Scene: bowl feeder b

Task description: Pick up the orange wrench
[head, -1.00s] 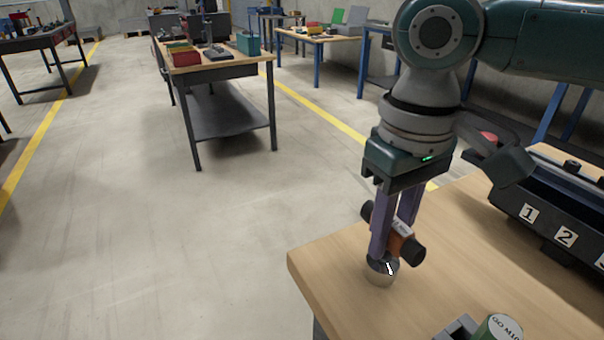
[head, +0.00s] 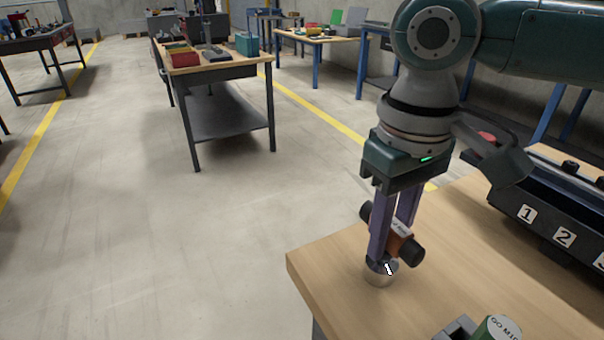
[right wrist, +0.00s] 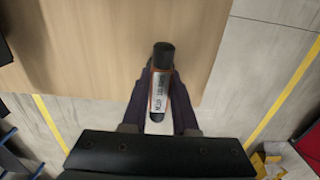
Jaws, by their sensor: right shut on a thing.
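The orange wrench (head: 398,240) has a short orange body with a white label and black ends. It is tilted between the purple fingers of my right gripper (head: 388,245), which is shut on it above the corner of the wooden table. In the right wrist view the orange wrench (right wrist: 161,92) sits between the two fingertips, label showing. A small round silver piece (head: 379,275) is directly below the fingertips; I cannot tell whether it touches the wrench. My left gripper is in neither view.
The wooden table (head: 470,235) has bare room around the gripper. A black numbered rack (head: 545,225) stands at its right. Other workbenches stand far back.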

